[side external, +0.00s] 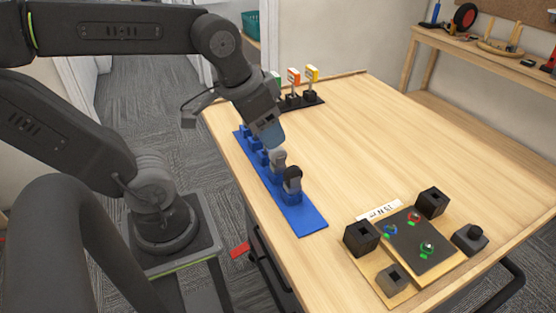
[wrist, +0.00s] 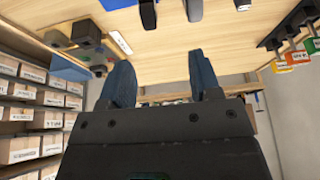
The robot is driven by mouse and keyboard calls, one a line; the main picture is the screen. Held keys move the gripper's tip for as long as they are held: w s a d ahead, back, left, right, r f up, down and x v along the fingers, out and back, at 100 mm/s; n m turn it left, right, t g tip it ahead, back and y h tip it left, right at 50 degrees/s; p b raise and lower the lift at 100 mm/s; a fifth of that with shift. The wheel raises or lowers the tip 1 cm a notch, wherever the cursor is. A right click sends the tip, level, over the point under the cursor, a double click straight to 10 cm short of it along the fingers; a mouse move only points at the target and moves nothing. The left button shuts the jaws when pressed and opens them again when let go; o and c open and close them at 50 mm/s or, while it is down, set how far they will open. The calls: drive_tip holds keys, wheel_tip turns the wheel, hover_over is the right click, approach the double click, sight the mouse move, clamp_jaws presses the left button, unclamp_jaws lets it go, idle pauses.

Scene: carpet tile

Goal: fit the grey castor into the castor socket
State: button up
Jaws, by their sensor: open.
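The grey castor (side external: 278,157) stands upright in the blue rack (side external: 308,218), beside a black castor (side external: 292,178). In the wrist view, the grey castor (wrist: 194,9) shows at the top edge, partly cut off. My gripper (side external: 271,138) is just above and behind the grey castor, apart or nearly so; I cannot tell the gap. In the wrist view, my gripper (wrist: 159,62) has its blue fingers spread with nothing between them. Several socket blocks stand around a wooden board, including a black one (side external: 361,239) and a grey one (side external: 394,279); I cannot tell which is the castor socket.
A dark plate (side external: 437,256) with small red, green and blue parts lies on the board. A white label (side external: 379,211) lies beside it. A black rack of coloured tags (side external: 294,99) stands at the table's far left. The middle of the table is clear.

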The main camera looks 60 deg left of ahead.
sight(278, 148)
drive_tip(key=w+a+r+g, duration=0.1)
drive_tip(key=w+a+g, duration=0.4)
wheel_tip(278, 148, down, 8)
drive_tip(key=shift+s+a+f, duration=0.1)
drive_tip(key=shift+f, duration=0.15)
wheel_tip(278, 148, down, 5)
drive_tip(key=shift+a+f, duration=0.1)
drive_tip(key=c, duration=1.1)
